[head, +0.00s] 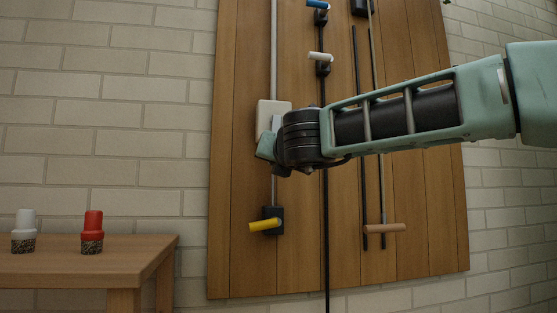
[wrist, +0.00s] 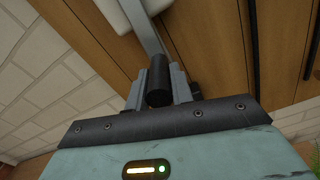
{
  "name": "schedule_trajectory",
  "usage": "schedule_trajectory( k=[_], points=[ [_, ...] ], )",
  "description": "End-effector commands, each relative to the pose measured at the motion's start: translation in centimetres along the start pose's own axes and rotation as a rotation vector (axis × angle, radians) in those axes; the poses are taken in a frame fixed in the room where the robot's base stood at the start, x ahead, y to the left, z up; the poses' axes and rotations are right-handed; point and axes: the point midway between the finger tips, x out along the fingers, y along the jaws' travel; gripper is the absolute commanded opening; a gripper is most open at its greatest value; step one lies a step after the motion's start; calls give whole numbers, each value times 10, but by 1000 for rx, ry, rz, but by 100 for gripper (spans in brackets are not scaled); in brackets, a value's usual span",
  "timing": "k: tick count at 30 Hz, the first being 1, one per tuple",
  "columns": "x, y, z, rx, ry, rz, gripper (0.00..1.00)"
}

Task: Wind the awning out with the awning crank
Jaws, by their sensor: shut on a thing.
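My gripper (head: 268,147) is in front of the wooden board, just below a cream box (head: 265,112). In the wrist view my gripper (wrist: 160,86) is shut on a short black cylindrical grip (wrist: 157,72), with one grey finger on each side. A flat grey crank arm (wrist: 146,32) runs from near this grip up to a pale housing (wrist: 109,12). These look like the awning crank and its box. In the head view my gripper hides the grip. The awning itself is not in view.
The board (head: 232,200) also carries a yellow handle (head: 265,225), a white handle (head: 320,56), a blue handle (head: 318,4) and a brown handle (head: 385,228), with long rods. A table (head: 85,262) at lower left holds a white-capped shaker (head: 25,222) and a red-capped one (head: 93,222).

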Motion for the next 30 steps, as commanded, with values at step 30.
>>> schedule_trajectory(
  k=[30],
  points=[
    [-108,1,3,-4,-4,2,44]
  ],
)
